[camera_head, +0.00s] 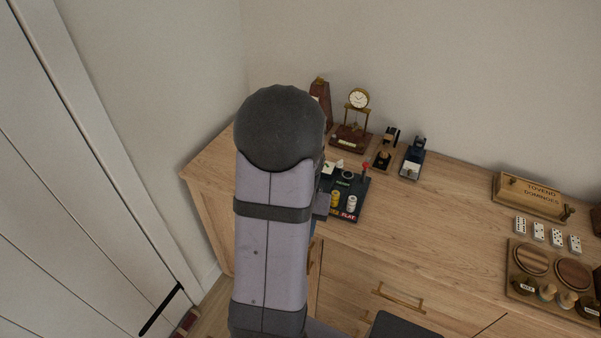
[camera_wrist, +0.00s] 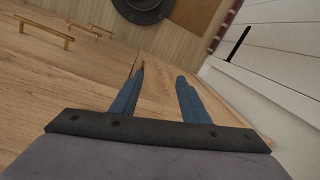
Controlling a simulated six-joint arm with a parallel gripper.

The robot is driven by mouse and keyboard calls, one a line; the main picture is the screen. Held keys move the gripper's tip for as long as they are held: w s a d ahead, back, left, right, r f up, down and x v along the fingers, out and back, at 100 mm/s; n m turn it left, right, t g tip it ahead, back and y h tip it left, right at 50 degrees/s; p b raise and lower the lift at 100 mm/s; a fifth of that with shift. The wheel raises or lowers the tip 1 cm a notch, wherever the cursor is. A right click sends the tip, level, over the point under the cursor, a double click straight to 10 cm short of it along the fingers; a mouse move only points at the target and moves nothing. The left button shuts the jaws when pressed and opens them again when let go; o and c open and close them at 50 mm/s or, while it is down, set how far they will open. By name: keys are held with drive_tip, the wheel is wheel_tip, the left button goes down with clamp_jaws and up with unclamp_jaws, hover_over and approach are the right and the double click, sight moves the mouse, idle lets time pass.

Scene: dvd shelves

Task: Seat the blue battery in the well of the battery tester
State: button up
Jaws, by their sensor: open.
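The dark device with a green-lit label, a red-tipped lever and a round opening looks like the battery tester (camera_head: 347,181); it stands on the wooden cabinet top, just right of my arm. A yellow battery (camera_head: 335,199) and a white battery (camera_head: 351,203) stand at its front, by a label reading "FLAT". I cannot make out the blue battery in either view; my arm covers part of this area. My gripper (camera_wrist: 160,75) shows in the wrist view, with its two blue fingers apart and nothing between them.
A gold clock (camera_head: 357,101) and small stands (camera_head: 412,159) are behind the tester. A domino box (camera_head: 530,197), dominoes and a board of round wooden pieces (camera_head: 519,279) are at the right. The middle cabinet top is clear. A white panelled door (camera_head: 80,190) is at the left.

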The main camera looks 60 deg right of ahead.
drive_tip(key=w+d+r+n+t+h, duration=0.1)
drive_tip(key=w+d+r+n+h, duration=0.1)
drive_tip(key=d, duration=0.5)
drive_tip(key=w+d+r+n+h, duration=0.2)
drive_tip(key=w+d+r+n, duration=0.1)
drive_tip(key=d, duration=0.4)
drive_tip(key=shift+d+r+n+t+b, duration=0.35)
drive_tip(key=shift+r+n+t+b, duration=0.15)
drive_tip(key=shift+n, duration=0.4)
drive_tip(key=shift+w, duration=0.15)
drive_tip(key=shift+p+x, duration=0.4)
drive_tip(key=shift+x, duration=0.65)
drive_tip(key=shift+f, duration=0.1)
drive_tip(key=shift+p+x, duration=0.9)
drive_tip(key=shift+x, duration=1.55)
drive_tip(key=shift+a, duration=0.15)
drive_tip(key=shift+c, duration=0.4)
